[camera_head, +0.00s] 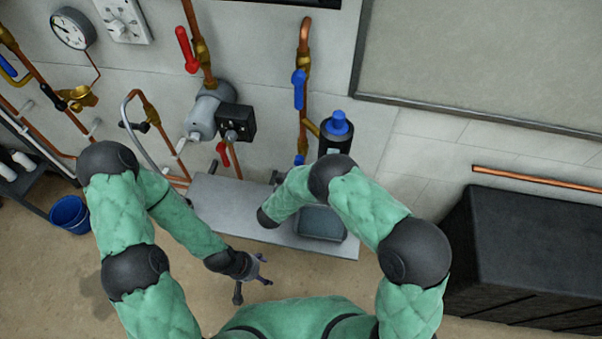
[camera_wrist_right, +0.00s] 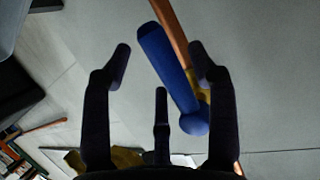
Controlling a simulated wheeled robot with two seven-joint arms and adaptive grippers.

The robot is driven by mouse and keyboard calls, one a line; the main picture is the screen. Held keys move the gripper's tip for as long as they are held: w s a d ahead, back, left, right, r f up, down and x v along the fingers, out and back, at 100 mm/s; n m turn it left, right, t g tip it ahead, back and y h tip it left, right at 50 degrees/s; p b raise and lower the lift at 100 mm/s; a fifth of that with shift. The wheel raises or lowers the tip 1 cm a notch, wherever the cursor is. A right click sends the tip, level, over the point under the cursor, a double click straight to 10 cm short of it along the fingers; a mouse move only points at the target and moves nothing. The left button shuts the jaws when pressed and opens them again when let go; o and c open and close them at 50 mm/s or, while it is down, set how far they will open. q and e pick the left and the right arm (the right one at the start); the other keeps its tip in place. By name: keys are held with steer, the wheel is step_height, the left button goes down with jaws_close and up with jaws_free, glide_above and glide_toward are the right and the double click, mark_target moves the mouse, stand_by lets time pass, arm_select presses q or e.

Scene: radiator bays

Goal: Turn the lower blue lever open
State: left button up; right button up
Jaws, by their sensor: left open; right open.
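The lower blue lever (camera_head: 299,159) shows only in small part in the head view, low on a copper pipe and just above my right arm. A blue lever with a rounded hub (camera_wrist_right: 170,68) shows large in the right wrist view, beside a copper pipe. My right gripper (camera_wrist_right: 160,62) is open, with the lever between its spread fingers in the picture; I see no finger closed on it. In the head view the right gripper is mostly hidden. The upper blue lever (camera_head: 298,90) lies along the same pipe. My left gripper (camera_head: 254,274) is open and empty, low at the centre.
A grey bench (camera_head: 225,205) stands below the pipes. A black cylinder with a blue cap (camera_head: 337,130) is right of the levers. A pump (camera_head: 210,112) and a red lever (camera_head: 187,50) are to their left. A dark cabinet (camera_head: 530,245) fills the right; a blue bucket (camera_head: 70,213) stands left.

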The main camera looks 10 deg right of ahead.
steer(key=v, duration=1)
steer(key=shift+s, duration=0.15)
